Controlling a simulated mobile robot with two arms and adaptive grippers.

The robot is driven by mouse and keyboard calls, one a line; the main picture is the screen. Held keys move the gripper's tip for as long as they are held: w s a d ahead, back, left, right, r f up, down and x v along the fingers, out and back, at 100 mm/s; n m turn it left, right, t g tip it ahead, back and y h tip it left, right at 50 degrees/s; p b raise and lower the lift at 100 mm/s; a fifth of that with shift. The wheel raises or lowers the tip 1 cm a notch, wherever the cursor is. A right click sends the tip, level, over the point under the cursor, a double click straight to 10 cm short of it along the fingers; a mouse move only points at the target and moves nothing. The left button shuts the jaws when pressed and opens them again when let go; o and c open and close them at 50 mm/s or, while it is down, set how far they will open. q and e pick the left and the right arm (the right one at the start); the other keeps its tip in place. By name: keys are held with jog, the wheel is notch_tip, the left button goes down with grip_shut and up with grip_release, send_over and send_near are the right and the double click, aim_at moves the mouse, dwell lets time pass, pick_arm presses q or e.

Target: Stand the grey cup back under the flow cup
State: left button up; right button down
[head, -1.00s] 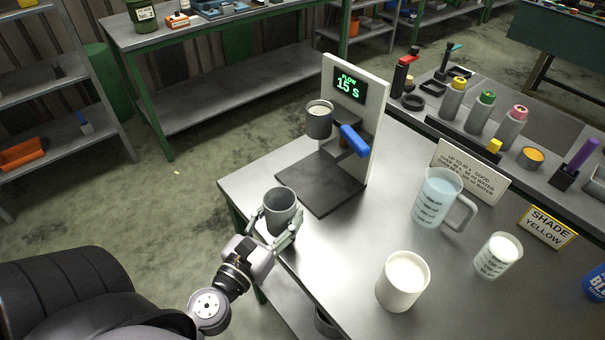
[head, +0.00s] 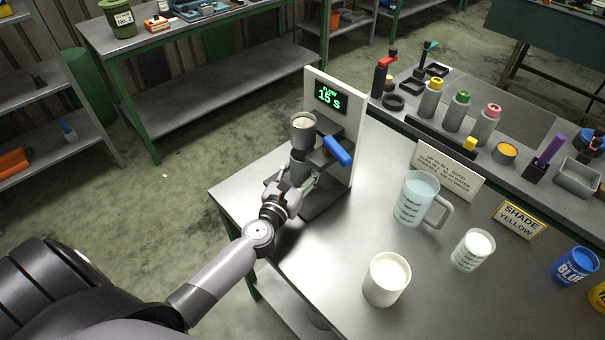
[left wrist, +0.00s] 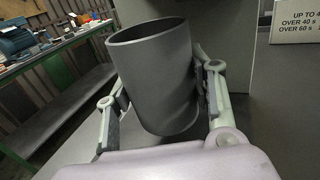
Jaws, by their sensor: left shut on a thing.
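The grey cup (head: 297,170) is in my left gripper (head: 292,180), just below the flow cup and over the stand's dark base plate (head: 325,199). In the left wrist view the grey cup (left wrist: 157,75) sits between the two fingers of the left gripper (left wrist: 160,100), which are shut on its sides; it leans in that picture. The flow cup (head: 302,132) is held on the white stand (head: 356,125), with a blue handle (head: 337,151) beside it. Whether the grey cup touches the base plate is hidden by my gripper. My right gripper is not in view.
A white cup (head: 386,281), a clear jug (head: 415,199) and a small beaker (head: 473,251) stand to the right on the table. A sign (head: 447,170) stands behind the jug. The table's left front area (head: 236,189) is clear.

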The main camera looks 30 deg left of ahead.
aim_at(298, 185)
pick_arm(q)
notch_tip(298, 185, down, 3)
jog(key=shift+f+b, duration=0.2)
jog(key=shift+b, duration=1.05)
jog(key=shift+f, duration=0.2)
jog(key=o, duration=1.3)
